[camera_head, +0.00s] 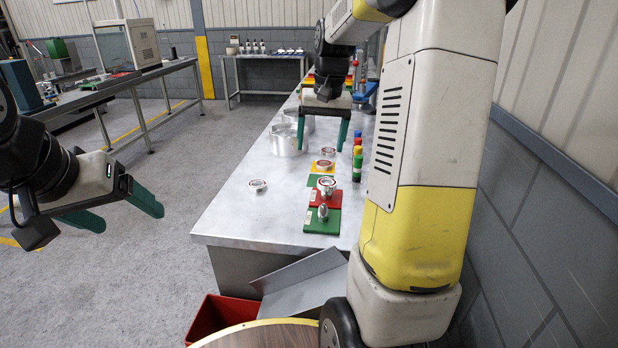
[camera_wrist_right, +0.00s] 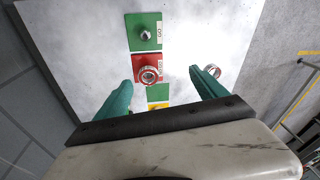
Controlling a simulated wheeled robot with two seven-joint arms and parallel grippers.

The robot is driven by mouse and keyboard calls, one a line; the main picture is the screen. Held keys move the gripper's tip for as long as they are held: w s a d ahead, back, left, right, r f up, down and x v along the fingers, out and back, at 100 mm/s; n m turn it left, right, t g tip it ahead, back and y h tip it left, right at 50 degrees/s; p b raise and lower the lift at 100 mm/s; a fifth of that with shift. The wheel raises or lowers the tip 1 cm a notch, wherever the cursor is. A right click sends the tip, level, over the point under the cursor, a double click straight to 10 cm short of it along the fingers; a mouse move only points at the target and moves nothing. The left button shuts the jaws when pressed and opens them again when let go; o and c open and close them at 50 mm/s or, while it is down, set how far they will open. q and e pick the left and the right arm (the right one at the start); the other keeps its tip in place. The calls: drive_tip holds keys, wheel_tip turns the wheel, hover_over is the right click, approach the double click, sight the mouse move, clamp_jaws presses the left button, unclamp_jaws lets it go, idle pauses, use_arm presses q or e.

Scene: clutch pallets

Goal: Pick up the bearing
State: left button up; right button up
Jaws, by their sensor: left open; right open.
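A loose metal ring (camera_head: 258,185), which looks like a bearing, lies on the bare table left of the coloured pads; it also shows in the right wrist view (camera_wrist_right: 212,72), by the right-hand finger. Another ring-shaped part (camera_head: 326,186) sits on the red pad (camera_head: 315,198); in the right wrist view this ring (camera_wrist_right: 149,75) appears between the fingers. I cannot tell for certain which ring is the task's bearing. My right gripper (camera_head: 321,138) is open and empty above the table. My left gripper (camera_head: 130,220) is open and empty over the floor, left of the table.
A green pad (camera_head: 313,226) at the near edge holds a small metal part (camera_head: 323,212). A yellow pad (camera_head: 315,168) with another ring lies farther back. Metal cylinders (camera_head: 285,139) stand behind. Coloured bottles (camera_head: 357,160) line the right. A red bin (camera_head: 215,318) sits below the table's front.

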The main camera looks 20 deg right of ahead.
drive_tip(key=m+g, duration=0.1)
drive_tip(key=g, duration=0.1)
approach(327, 183)
drive_tip(key=shift+s+d+f, duration=0.15)
drive_tip(key=shift+d, duration=0.05)
drive_tip(key=f, duration=0.7)
drive_tip(key=shift+a+f, duration=0.35)
drive_tip(key=shift+f, duration=0.05)
clamp_jaws()
drive_tip(key=shift+r, duration=0.1)
